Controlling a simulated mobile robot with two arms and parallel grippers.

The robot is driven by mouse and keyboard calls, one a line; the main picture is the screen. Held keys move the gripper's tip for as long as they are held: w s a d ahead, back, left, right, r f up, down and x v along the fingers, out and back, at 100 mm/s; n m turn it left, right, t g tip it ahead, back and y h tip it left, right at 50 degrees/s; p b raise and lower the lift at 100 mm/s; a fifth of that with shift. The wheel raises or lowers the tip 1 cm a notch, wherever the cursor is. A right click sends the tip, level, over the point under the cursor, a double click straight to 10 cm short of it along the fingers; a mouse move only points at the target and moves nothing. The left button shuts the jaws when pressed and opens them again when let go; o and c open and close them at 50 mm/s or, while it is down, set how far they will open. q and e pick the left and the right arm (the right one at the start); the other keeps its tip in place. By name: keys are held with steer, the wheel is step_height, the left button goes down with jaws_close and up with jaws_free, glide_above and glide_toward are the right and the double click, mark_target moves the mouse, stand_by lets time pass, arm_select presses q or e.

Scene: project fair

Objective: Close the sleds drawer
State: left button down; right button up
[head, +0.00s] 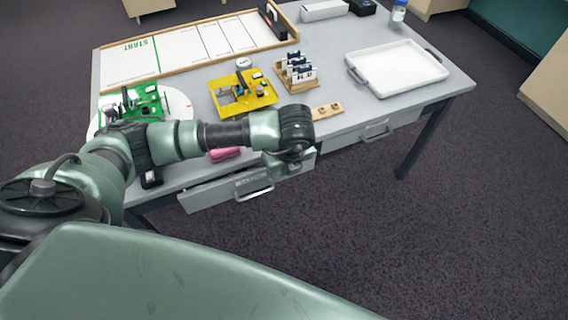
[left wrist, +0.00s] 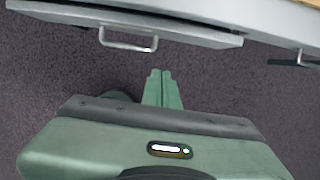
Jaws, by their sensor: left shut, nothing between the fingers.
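The grey drawer (head: 225,190) with a bar handle (head: 254,194) is under the front left of the table. Its label is too small to read surely. Its front appears to stand out a little from the table edge; how far is hard to tell. The drawer front (left wrist: 195,36) and handle (left wrist: 128,40) also show at the top of the left wrist view. My left gripper (head: 290,160) is by the drawer's right end in the head view. Its fingers (left wrist: 161,74) are shut and empty, apart from the handle. My right gripper is not in view.
A second drawer (head: 375,132) is at the right under the table (head: 340,50). On top are a white tray (head: 398,68), a yellow board (head: 243,93), a green board (head: 135,103), and a pink item (head: 225,154) near the front edge. The floor (head: 400,240) in front is clear.

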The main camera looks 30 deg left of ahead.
arm_select(q)
steer(key=w+a+f+b, duration=0.4)
steer(key=f+b, duration=0.1)
steer(key=f, duration=0.3)
steer(key=shift+a+b, duration=0.3)
